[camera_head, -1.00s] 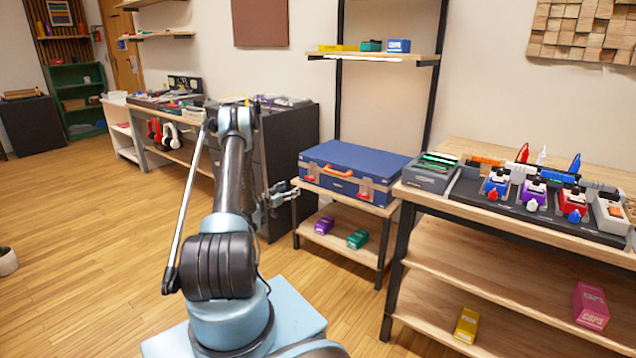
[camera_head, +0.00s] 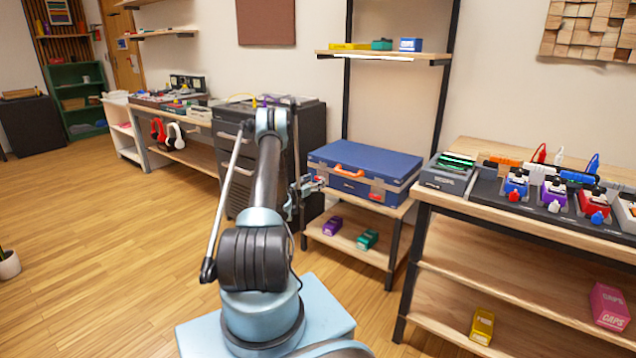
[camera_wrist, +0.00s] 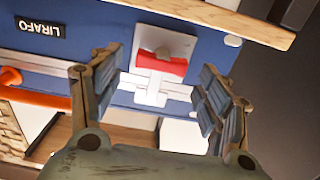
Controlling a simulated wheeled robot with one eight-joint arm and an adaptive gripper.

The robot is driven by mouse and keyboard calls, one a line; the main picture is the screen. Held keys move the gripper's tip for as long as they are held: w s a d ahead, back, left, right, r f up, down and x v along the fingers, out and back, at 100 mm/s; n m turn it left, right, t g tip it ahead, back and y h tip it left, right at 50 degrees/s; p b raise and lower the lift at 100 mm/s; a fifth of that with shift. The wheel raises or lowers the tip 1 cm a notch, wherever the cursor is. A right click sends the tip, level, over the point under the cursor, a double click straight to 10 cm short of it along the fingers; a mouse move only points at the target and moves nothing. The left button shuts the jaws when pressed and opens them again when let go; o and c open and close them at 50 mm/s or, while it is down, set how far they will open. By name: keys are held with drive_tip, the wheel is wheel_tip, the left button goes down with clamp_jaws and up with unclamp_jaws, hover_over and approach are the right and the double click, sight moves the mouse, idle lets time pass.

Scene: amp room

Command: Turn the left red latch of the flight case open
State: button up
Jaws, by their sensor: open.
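The blue flight case (camera_head: 375,160) lies closed on a low wooden shelf, with an orange handle (camera_head: 349,172) on its front. My gripper (camera_head: 312,184) is at the left end of the case's front. In the wrist view, which is upside down, the left red latch (camera_wrist: 161,64) sits on a pale metal plate. The fingers of my gripper (camera_wrist: 158,88) are open, one on each side of the latch, with clear gaps and no visible contact. The red bar lies almost level across its plate. The right red latch (camera_head: 376,197) shows in the head view.
Purple (camera_head: 332,225) and green (camera_head: 367,239) boxes stand on the shelf below the case. A dark drawer cabinet (camera_head: 235,165) is close to the left of my arm. A bench with pedals (camera_head: 555,196) stands at the right. Open floor (camera_head: 100,235) lies to the left.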

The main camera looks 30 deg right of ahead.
sight(320, 178)
drive_tip(key=shift+x, duration=1.3)
drive_tip(key=c, duration=1.1)
drive_tip(key=shift+o, duration=0.2)
drive_tip(key=shift+w, duration=0.1)
